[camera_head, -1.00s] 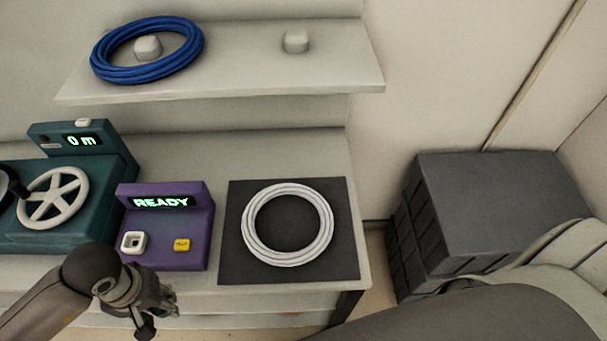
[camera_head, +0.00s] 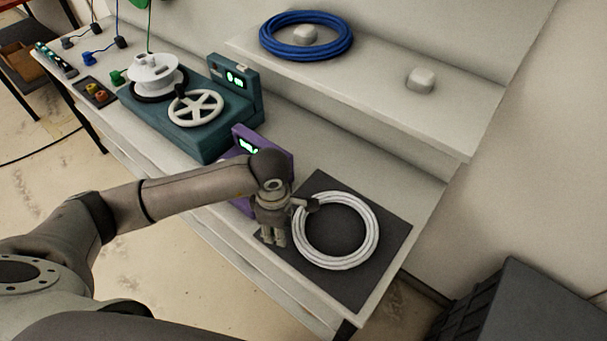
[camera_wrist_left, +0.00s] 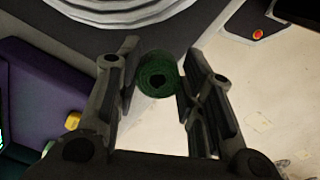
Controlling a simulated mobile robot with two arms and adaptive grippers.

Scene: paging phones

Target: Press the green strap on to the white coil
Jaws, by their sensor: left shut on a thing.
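The white coil (camera_head: 362,250) lies flat on a dark square mat (camera_head: 392,228) at the front right of the bench. My left gripper (camera_head: 273,240) points down beside the coil's left side, over the mat's left edge. In the left wrist view my left gripper (camera_wrist_left: 157,85) is shut on the green strap (camera_wrist_left: 146,70), a small rolled disc between the fingertips. The white coil also shows at the top of that view (camera_wrist_left: 125,14), apart from the strap in the picture. In the head view the strap is hidden by the gripper. My right gripper is not in view.
A purple box (camera_head: 284,163) stands close behind my left wrist, partly hidden. A teal machine (camera_head: 205,143) with a white handwheel is farther left. A dark crate (camera_head: 490,310) stands at the lower right.

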